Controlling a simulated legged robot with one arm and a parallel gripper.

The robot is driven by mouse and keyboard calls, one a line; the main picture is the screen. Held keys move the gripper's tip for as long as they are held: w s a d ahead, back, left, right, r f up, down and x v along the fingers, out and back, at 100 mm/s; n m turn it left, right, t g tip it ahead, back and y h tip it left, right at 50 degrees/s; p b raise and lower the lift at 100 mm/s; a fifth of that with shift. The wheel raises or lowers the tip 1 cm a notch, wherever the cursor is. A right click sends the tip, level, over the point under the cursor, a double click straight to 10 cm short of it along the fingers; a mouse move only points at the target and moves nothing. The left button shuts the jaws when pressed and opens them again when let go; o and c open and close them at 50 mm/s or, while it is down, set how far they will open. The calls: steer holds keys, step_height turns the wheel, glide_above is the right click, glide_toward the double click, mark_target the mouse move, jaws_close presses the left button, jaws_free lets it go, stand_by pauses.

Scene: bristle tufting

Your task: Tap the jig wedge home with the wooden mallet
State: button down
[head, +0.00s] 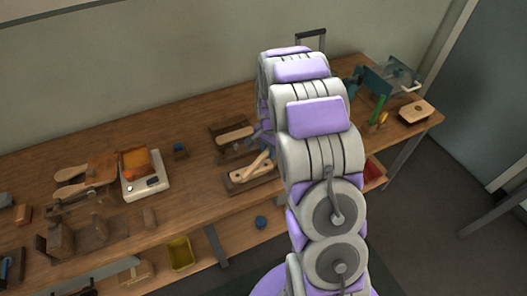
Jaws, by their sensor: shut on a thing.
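My arm fills the middle of the head view and reaches over the bench. My gripper and its fingertips are hidden behind the arm links, so what it holds does not show. Just left of the arm, a dark wooden jig (232,188) lies on the bench with a pale wooden piece (249,173) on it. A narrow pale stick seems to lie across this piece. Behind it is another dark holder with a pale wooden block (235,135). I cannot make out the wedge or the mallet for certain.
The long wooden bench (190,205) runs along the wall. A white scale (146,182) with an orange tray, paddle-shaped wooden pieces (75,182) and dark blocks (62,240) stand left. A yellow bin (180,253) is below the front edge. A green clamp-like tool (376,108) stands right.

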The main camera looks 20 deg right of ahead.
steer(key=shift+a, duration=0.1)
steer(key=shift+a+f, duration=0.1)
steer(key=shift+f, duration=0.1)
steer(key=d+f, duration=0.2)
steer(key=f, duration=0.1)
steer(key=shift+d+f, duration=0.1)
steer(key=shift+f, duration=0.1)
steer(key=shift+d+f, duration=0.1)
steer(key=shift+d, duration=0.1)
steer(key=shift+a, duration=0.25)
steer(key=r, duration=0.1)
steer(key=r+p, duration=0.1)
steer(key=r, duration=0.2)
steer(key=shift+a+r+p, duration=0.25)
steer(key=shift+p, duration=0.1)
steer(key=shift+a+r, duration=0.15)
steer(key=shift+r, duration=0.05)
steer(key=shift+a+r+p, duration=0.25)
steer(key=shift+r+p, duration=0.1)
steer(key=shift+r, duration=0.7)
steer(key=shift+d+r+p, duration=0.45)
steer(key=shift+d+r, duration=0.15)
steer(key=shift+r, duration=0.25)
